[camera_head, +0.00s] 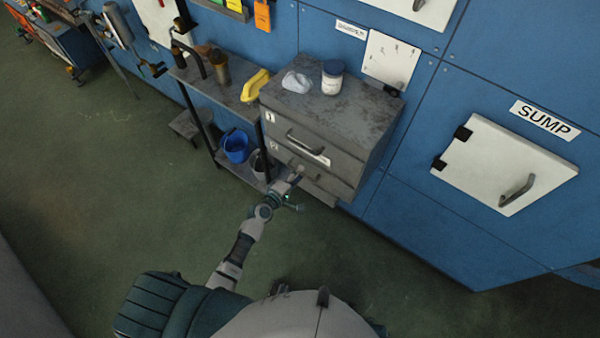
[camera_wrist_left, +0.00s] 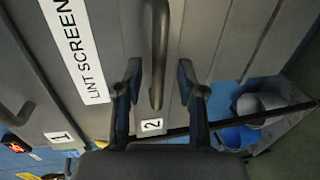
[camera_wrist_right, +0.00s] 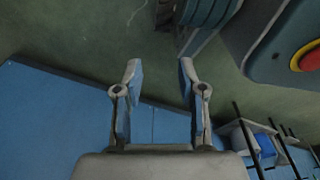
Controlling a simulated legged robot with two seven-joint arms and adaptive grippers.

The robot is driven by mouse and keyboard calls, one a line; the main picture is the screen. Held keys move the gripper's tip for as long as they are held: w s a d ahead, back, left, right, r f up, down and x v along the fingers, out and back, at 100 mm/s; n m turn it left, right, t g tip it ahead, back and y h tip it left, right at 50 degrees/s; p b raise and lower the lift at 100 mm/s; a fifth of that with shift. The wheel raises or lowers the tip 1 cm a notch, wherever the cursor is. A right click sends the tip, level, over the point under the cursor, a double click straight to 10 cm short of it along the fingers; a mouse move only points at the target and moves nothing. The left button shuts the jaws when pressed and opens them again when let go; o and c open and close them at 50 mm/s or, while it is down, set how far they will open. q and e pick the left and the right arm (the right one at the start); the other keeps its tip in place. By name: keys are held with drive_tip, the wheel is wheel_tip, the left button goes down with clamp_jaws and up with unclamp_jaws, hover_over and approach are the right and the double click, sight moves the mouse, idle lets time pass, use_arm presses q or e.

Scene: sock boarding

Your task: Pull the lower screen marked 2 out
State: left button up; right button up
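The lower screen marked 2 (camera_head: 335,181) is the bottom grey front of the metal cabinet and looks closed. In the left wrist view its dark bar handle (camera_wrist_left: 157,55) runs above the "2" label (camera_wrist_left: 152,125). My left gripper (camera_head: 294,181) is at this front. In the left wrist view its open fingers (camera_wrist_left: 160,75) stand on both sides of the handle, with gaps on each side. The upper screen marked 1 (camera_head: 290,128), with its own handle (camera_head: 303,144), is above it and closed. My right gripper (camera_wrist_right: 158,72) is open and empty, out of the head view.
A white jar (camera_head: 332,73) and a pale crumpled item (camera_head: 297,82) lie on the cabinet top. A shelf with a yellow object (camera_head: 255,85) and a blue bucket (camera_head: 235,146) stands to the left. The white SUMP door (camera_head: 500,165) is at right. Green floor in front is free.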

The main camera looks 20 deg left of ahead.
use_arm(q)
drive_tip(key=shift+w+d+f, duration=0.15)
drive_tip(key=shift+w+d, duration=0.1)
drive_tip(key=shift+w, duration=0.5)
clamp_jaws()
use_arm(e)
drive_tip(key=shift+w+r, duration=0.3)
drive_tip(key=shift+w, duration=0.05)
